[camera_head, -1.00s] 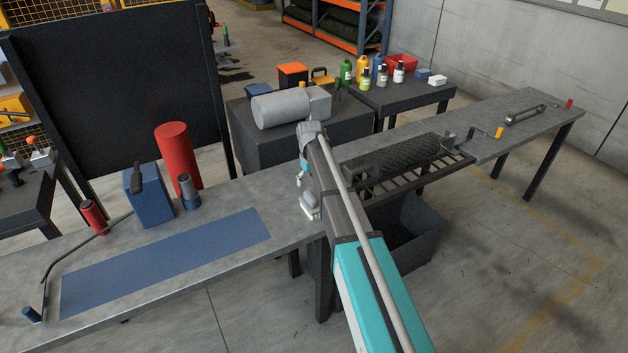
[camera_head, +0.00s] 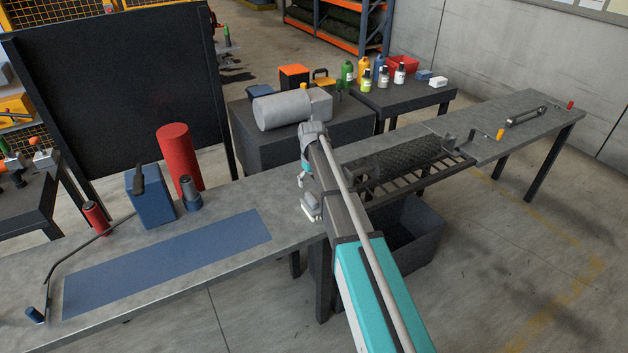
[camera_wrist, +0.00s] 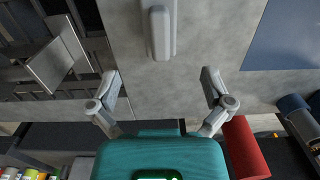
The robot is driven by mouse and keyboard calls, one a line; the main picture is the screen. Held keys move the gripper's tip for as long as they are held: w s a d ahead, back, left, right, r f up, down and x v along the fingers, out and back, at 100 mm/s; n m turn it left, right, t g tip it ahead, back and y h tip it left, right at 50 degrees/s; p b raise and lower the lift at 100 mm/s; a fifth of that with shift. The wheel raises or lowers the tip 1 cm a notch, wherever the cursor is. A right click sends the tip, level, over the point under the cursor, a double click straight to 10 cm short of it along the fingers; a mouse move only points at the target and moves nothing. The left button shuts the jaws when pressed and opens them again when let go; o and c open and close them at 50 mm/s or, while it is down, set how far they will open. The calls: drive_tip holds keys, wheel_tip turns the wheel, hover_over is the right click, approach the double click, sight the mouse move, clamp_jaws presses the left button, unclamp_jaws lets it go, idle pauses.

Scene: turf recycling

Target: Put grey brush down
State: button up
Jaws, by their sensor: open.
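The grey brush (camera_head: 311,208) lies on the grey workbench, close to its front edge, partly beside my arm in the head view. In the wrist view the brush (camera_wrist: 160,32) lies at the top middle, its upper end cut off by the frame. My gripper (camera_wrist: 161,82) is open, with its two fingers spread wide and nothing between them. The brush lies beyond the fingertips, roughly in line with the gap, and appears apart from them.
A blue mat (camera_head: 170,262) lies left of the brush. A red cylinder (camera_head: 179,160) and blue box (camera_head: 151,197) stand behind it. A slatted rack with a dark roll (camera_head: 410,156) is at right, above a dark bin (camera_head: 411,240). Bare bench surrounds the brush.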

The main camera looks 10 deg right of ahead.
drive_tip(key=s+d+m, duration=0.1)
drive_tip(key=s+m, duration=0.2)
drive_tip(key=s, duration=2.6)
drive_tip(key=shift+m, duration=0.3)
drive_tip(key=shift+s, duration=0.1)
drive_tip(key=shift+w, duration=0.2)
drive_tip(key=c, duration=0.3)
wheel_tip(320, 180, up, 5)
drive_tip(key=n+p, duration=0.4)
drive_tip(key=p, duration=0.1)
hover_over(311, 197)
drive_tip(key=shift+s, duration=0.15)
wheel_tip(311, 197, down, 8)
drive_tip(key=b, duration=0.8)
drive_tip(key=shift+f+b, duration=0.25)
drive_tip(key=shift+b, duration=0.05)
